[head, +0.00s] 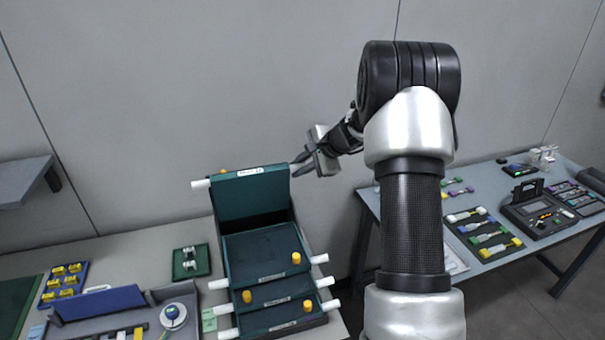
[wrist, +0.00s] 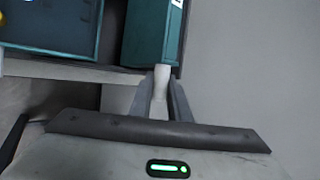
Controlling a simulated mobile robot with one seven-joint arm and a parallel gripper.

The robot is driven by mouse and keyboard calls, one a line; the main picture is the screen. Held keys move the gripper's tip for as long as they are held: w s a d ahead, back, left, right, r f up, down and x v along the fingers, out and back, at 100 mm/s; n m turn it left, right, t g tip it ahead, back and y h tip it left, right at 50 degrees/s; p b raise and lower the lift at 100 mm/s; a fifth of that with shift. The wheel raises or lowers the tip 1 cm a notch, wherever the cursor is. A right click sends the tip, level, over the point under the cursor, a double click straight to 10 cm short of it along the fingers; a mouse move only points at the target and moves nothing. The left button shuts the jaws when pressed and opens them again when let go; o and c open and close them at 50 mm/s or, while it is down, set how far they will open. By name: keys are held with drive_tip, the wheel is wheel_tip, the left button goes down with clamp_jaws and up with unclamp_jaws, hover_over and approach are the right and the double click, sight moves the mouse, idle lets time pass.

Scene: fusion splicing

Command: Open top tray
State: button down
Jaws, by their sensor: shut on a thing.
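The green top tray (head: 252,195) stands swung up, steeply tilted, at the back of a stack of green trays in the head view. A white label sits on its upper edge, and a white side handle (head: 201,183) sticks out at its left. My gripper (head: 301,168) is at the tray's upper right corner. In the wrist view the fingers (wrist: 162,102) are shut on the white handle (wrist: 162,76) at the tray's right side. The tray's green side (wrist: 152,35) shows just beyond the handle. In the head view the fingers hide that right handle.
Lower green trays (head: 262,255) with white side handles and yellow knobs lie below, stepped toward the front. A small green holder (head: 190,262) and a grey bin with a blue panel (head: 98,302) are to the left. A second table (head: 480,230) with tools is at the right.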

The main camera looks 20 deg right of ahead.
drive_tip(key=shift+w+g+p, duration=0.8)
drive_tip(key=shift+w+p, duration=0.15)
drive_tip(key=shift+w, duration=0.65)
drive_tip(key=c, duration=1.9)
unclamp_jaws()
drive_tip(key=shift+s, duration=0.1)
drive_tip(key=b+v, duration=0.1)
drive_tip(key=v, duration=1.6)
drive_tip(key=shift+s+a+r+b, duration=0.1)
drive_tip(key=shift+r+b, duration=0.1)
drive_tip(key=shift+b, duration=0.2)
